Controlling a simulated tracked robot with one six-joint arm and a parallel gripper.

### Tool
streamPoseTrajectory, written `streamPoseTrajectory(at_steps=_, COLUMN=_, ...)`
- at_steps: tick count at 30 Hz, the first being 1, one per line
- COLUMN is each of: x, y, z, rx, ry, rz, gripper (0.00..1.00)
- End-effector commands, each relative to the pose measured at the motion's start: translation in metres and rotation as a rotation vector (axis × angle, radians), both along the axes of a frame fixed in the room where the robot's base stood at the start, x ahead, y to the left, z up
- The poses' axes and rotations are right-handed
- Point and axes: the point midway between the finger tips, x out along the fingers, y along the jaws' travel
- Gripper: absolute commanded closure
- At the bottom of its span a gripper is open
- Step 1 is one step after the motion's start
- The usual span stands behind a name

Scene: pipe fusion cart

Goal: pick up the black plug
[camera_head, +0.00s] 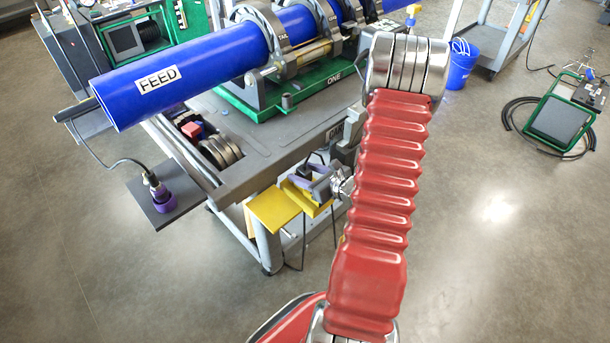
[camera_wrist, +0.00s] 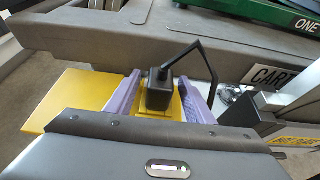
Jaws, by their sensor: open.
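The black plug (camera_wrist: 158,90) is a small dark block with a bent black cable, standing over a yellow surface (camera_wrist: 180,105) in the wrist view. My gripper (camera_wrist: 159,100) has purple fingers, one to each side of the plug, and is open. A gap shows at the left finger; whether the right finger touches the plug I cannot tell. In the head view my gripper (camera_head: 314,185) is at the cart's front side, over a yellow holder (camera_head: 303,197). My own arm and fingers partly hide the plug there.
A yellow plate (camera_head: 273,209) sticks out left of the holder. The grey cart (camera_head: 255,150) edge lies just behind my gripper and carries a blue FEED pipe (camera_head: 190,70) in clamps. A purple-based connector (camera_head: 160,194) stands on a dark side plate. The floor in front is clear.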

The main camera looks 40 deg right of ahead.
Motion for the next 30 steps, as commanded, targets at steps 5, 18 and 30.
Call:
streamPoseTrajectory(at_steps=5, x=-0.0001, y=0.0, z=0.0, rx=0.0, ry=0.0, rz=0.0, gripper=0.55)
streamPoseTrajectory(at_steps=18, x=-0.0002, y=-0.0001, z=0.0001, rx=0.0, ry=0.0, rz=0.0, gripper=0.86)
streamPoseTrajectory(at_steps=30, x=-0.0002, y=-0.0003, z=0.0006, rx=0.0, ry=0.0, rz=-0.001, gripper=0.97)
